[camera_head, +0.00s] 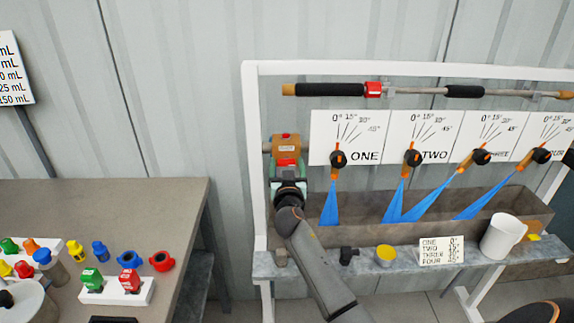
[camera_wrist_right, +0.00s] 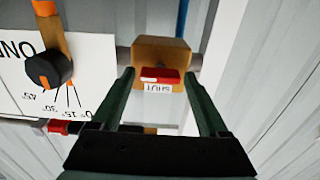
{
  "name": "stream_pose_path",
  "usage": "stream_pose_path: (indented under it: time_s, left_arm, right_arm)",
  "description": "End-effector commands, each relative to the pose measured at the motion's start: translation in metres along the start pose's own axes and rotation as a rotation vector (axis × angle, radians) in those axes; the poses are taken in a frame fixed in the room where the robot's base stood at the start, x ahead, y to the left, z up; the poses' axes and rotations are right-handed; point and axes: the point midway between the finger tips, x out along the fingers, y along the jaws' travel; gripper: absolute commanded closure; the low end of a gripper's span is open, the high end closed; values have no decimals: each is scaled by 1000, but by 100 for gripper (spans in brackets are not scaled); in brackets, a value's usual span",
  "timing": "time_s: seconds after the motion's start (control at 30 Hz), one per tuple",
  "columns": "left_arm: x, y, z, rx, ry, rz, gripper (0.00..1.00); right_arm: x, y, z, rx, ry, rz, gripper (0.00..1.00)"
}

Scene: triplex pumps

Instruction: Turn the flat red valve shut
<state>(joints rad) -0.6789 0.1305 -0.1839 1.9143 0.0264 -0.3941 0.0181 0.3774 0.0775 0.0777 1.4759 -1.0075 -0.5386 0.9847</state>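The flat red valve (camera_head: 287,162) sits on an orange-brown block (camera_head: 286,142) at the left post of the white rack. In the right wrist view the red valve (camera_wrist_right: 160,74) lies crosswise on the block's face, above a small white label that appears to read SHUT upside down. My right gripper (camera_head: 289,174) is at the valve, pointing at the block. In the wrist view its two green fingers (camera_wrist_right: 159,84) are open, one on each side of the valve, with gaps showing. Contact in depth cannot be judged.
Dials ONE to FOUR with black knobs (camera_head: 337,159) and blue water jets stand right of the valve, above a trough (camera_head: 375,207). The shelf holds a yellow cup (camera_head: 385,255), a sign (camera_head: 441,251) and a white mug (camera_head: 502,236). A table (camera_head: 110,205) with colored fittings stands left.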

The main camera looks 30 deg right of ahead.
Motion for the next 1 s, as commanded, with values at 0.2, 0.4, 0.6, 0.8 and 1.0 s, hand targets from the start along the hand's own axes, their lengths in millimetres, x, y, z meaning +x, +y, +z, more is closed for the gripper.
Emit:
stream_pose_path:
  time_s: [0.2,0.4,0.6,0.8,1.0]
  left_arm:
    - [0,0,0,0,0,0,100]
    - [0,0,0,0,0,0,100]
    - [0,0,0,0,0,0,100]
    - [0,0,0,0,0,0,100]
    - [1,0,1,0,0,0,100]
  right_arm:
    - [0,0,0,0,0,0,48]
    - [0,0,0,0,0,0,71]
    - [0,0,0,0,0,0,93]
    - [0,0,0,-8,1,0,96]
    - [0,0,0,-67,2,0,96]
